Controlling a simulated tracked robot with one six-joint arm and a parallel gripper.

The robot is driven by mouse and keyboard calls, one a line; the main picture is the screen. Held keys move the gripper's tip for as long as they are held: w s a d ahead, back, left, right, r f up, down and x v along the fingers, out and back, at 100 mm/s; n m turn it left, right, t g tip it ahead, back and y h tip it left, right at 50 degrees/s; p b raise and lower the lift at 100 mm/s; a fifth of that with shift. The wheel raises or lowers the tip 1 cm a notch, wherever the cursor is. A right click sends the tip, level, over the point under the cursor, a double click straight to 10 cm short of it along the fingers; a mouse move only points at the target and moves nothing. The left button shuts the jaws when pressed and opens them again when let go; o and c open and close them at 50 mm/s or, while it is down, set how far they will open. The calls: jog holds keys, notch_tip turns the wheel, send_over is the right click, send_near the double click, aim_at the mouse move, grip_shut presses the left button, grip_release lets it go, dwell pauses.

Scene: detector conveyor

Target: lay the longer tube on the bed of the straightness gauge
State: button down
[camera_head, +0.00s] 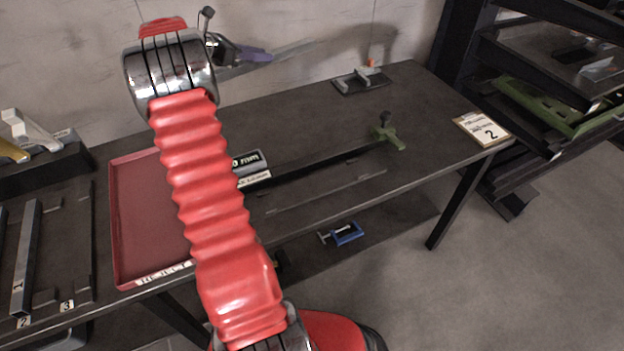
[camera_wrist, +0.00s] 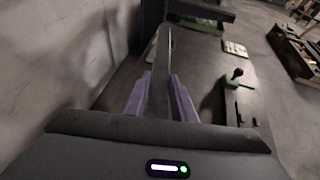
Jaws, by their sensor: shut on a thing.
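My gripper (camera_wrist: 160,100) is shut on a grey tube (camera_wrist: 160,68), which sticks out beyond its purple fingers. In the head view the gripper (camera_head: 262,55) and this tube (camera_head: 292,48) are above the back of the table, near the wall. The straightness gauge has a long dark bed (camera_head: 310,167), a block marked in mm (camera_head: 248,162) at its left end and a green stop (camera_head: 388,136) at its right end. The bed looks empty where visible; my arm hides part of its left side. Another grey tube (camera_head: 27,250) lies in the left rack.
A red reject tray (camera_head: 130,220) lies left of my arm. A small grey fixture (camera_head: 361,80) stands at the table's back edge, and a card marked 2 (camera_head: 482,129) lies at the right end. Dark shelving (camera_head: 560,95) stands at the right. A blue clamp (camera_head: 347,234) is below the table.

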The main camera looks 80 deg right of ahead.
jog(key=s+a+f, duration=0.3)
jog(key=s+a, duration=0.2)
jog(key=a, duration=0.4)
jog(key=s+a+f+m+g+y, duration=0.1)
jog(key=s+a+f, duration=0.2)
jog(key=s+a, duration=0.3)
jog(key=s+a+f+m+y, duration=0.1)
jog(key=s+a+f, duration=0.3)
jog(key=a, duration=1)
jog(key=shift+s, duration=0.9)
jog(key=shift+f, duration=0.1)
send_over(308, 187)
jog(key=shift+f, duration=2.85)
jog(key=shift+a, duration=0.1)
jog(key=shift+f, duration=2.1)
jog(key=shift+f, duration=0.1)
